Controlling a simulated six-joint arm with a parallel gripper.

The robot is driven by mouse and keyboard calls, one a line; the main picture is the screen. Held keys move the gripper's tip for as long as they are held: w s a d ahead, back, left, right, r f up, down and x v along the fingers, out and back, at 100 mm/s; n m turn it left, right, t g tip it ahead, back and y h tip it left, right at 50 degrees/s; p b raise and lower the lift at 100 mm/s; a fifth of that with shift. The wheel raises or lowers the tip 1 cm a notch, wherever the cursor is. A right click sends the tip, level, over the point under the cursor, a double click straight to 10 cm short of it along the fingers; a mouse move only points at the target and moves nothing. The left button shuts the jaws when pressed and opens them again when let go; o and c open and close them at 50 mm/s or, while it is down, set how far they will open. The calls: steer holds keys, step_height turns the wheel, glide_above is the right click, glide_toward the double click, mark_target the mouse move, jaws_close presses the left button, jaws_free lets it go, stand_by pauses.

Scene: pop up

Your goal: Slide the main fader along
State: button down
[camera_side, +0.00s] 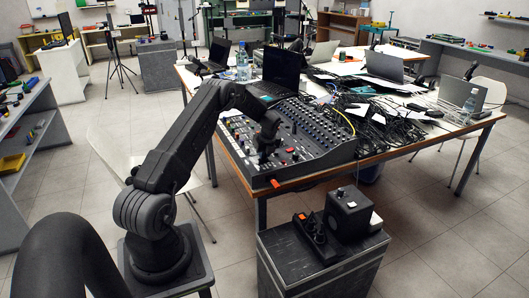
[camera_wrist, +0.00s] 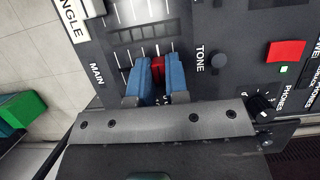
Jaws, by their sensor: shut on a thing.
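The mixing console (camera_side: 322,140) is a dark panel with rows of knobs and faders, lying at the front edge of the table. My gripper (camera_side: 264,154) reaches down onto its near left part. In the wrist view, my gripper (camera_wrist: 158,82) has two blue fingers shut on the red main fader cap (camera_wrist: 158,67), one on each side. The word MAIN stands to the left of the fingers and TONE to the right. The fingers and gripper body hide part of the fader's slot, so its full travel cannot be seen.
A red square button (camera_wrist: 286,51) and a dark knob (camera_wrist: 261,104) lie right of the fingers. Another knob (camera_wrist: 219,62) is closer. In the side view, a laptop (camera_side: 281,68) stands behind the console and tangled cables (camera_side: 375,115) lie to its right.

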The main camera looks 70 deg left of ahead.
mark_target(253, 159)
steer(key=shift+s+r, duration=0.1)
steer(key=shift+s, duration=2)
steer(key=c, duration=1.1)
jaws_free()
steer(key=shift+o, duration=0.2)
steer(key=v, duration=1.4)
steer(key=w+d+r+n+t, duration=0.15)
steer(key=d+r+n, duration=0.25)
steer(key=d+r, duration=0.65)
steer(key=s+d+r+n+t+h, duration=0.1)
steer(key=s+d+r+n, duration=0.1)
steer(key=d, duration=0.5)
steer(key=s+d+r+n+t, duration=0.1)
steer(key=s+d+r+n, duration=0.15)
steer(key=d, duration=0.45)
steer(key=s+d+n+t+h, duration=0.2)
steer(key=s+d+n, duration=0.7)
steer(key=s+d, duration=0.6)
steer(key=shift+s+d+r+h, duration=0.3)
steer(key=shift+d+r+h, duration=0.15)
steer(key=shift+d, duration=0.65)
